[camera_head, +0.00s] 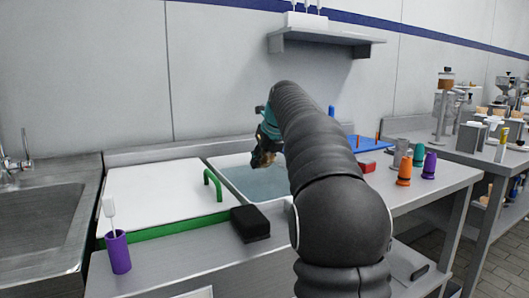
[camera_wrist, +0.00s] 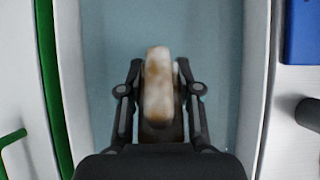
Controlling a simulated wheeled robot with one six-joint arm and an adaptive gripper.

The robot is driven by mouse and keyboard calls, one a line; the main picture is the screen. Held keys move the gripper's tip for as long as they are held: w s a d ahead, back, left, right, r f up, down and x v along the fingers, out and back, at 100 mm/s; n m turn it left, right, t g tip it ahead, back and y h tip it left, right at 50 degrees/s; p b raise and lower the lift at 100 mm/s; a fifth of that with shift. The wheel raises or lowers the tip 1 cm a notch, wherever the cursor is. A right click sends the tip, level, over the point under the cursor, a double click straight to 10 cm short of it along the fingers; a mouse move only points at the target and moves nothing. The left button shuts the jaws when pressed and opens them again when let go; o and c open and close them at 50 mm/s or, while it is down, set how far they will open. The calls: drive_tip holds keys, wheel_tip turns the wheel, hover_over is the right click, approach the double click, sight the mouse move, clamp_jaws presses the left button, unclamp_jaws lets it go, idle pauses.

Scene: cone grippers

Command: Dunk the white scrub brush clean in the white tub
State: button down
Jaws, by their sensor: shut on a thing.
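The white scrub brush (camera_wrist: 157,88) is in my gripper (camera_wrist: 160,92), its white surface marked with brown stains. The gripper is shut on it, with a finger on each side. In the head view my gripper (camera_head: 264,148) and the brownish brush (camera_head: 262,159) are over the white tub (camera_head: 226,161). The tub holds blue-grey water (camera_head: 262,184), which fills the wrist view behind the brush. I cannot tell whether the brush touches the water. My arm hides the tub's right part in the head view.
Left of the tub lies a white panel (camera_head: 150,190) with a green handle (camera_head: 213,184) and green edge. A black block (camera_head: 250,222) and a purple cup (camera_head: 118,252) with a white brush stand in front. Right are a blue board (camera_head: 369,144) and several coloured cones (camera_head: 404,172).

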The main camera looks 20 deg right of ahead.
drive_tip(key=shift+f, duration=5.35)
drive_tip(key=shift+d+r, duration=0.1)
drive_tip(key=shift+r, duration=7.35)
drive_tip(key=shift+r, duration=0.1)
drive_tip(key=shift+r, duration=1.9)
